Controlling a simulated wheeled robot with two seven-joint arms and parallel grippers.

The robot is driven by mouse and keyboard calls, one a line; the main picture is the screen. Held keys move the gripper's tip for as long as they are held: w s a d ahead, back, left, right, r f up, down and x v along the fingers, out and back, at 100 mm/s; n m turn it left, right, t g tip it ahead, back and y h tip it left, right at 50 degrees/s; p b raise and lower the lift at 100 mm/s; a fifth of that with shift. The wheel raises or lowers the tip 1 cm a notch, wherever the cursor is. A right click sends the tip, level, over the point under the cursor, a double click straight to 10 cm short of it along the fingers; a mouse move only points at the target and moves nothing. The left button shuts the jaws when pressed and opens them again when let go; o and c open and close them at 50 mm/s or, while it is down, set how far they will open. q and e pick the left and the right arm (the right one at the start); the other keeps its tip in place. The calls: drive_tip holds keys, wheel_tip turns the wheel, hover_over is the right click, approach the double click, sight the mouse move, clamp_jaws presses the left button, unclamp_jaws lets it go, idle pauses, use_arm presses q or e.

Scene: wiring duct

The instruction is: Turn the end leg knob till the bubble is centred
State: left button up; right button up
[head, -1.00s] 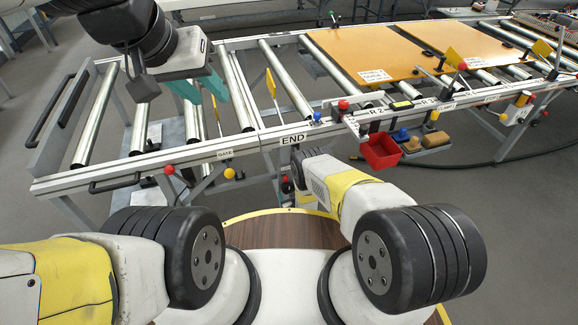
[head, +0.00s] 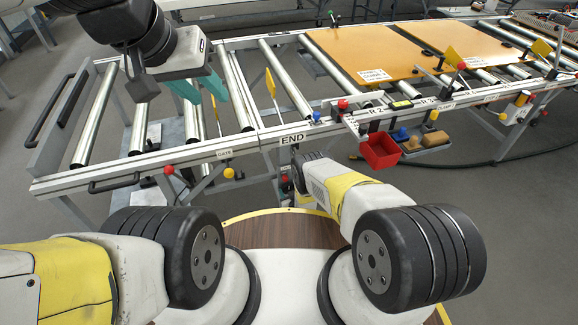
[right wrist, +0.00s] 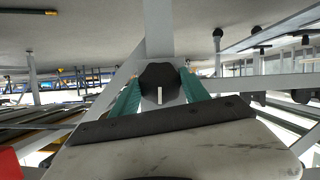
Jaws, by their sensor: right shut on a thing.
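The end leg knob (right wrist: 160,78) is dark and lobed, with a white mark pointing down in the right wrist view. It sits on a pale leg post (right wrist: 158,30). My right gripper (right wrist: 160,88) has its teal fingers on both sides of the knob, shut on it. In the head view this gripper is hidden under the frame near the END label (head: 292,139); only my right arm shows. My left gripper (head: 203,98) is above the rollers at the conveyor's left part, teal fingers apart and empty. I cannot make out a bubble in either view.
The conveyor's front rail (head: 245,143) runs above my right arm. A red bin (head: 381,151) hangs from it to the right. Orange panels (head: 365,52) lie on the rollers. A yellow flag (head: 271,84) stands near my left gripper. Red and yellow knobs hang below the rail.

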drive_tip(key=shift+d+m, duration=0.1)
drive_tip(key=shift+m, duration=0.2)
drive_tip(key=shift+m+g+y, duration=0.3)
drive_tip(key=shift+m+y, duration=0.3)
drive_tip(key=shift+m, duration=0.2)
drive_tip(key=shift+m+y, duration=0.7)
drive_tip(key=shift+m, duration=0.3)
drive_tip(key=o, duration=1.4)
drive_tip(key=shift+c, duration=0.2)
drive_tip(key=v, duration=0.7)
drive_tip(key=shift+s+d+r, duration=0.15)
drive_tip(key=shift+s+d, duration=0.1)
drive_tip(key=shift+s, duration=0.05)
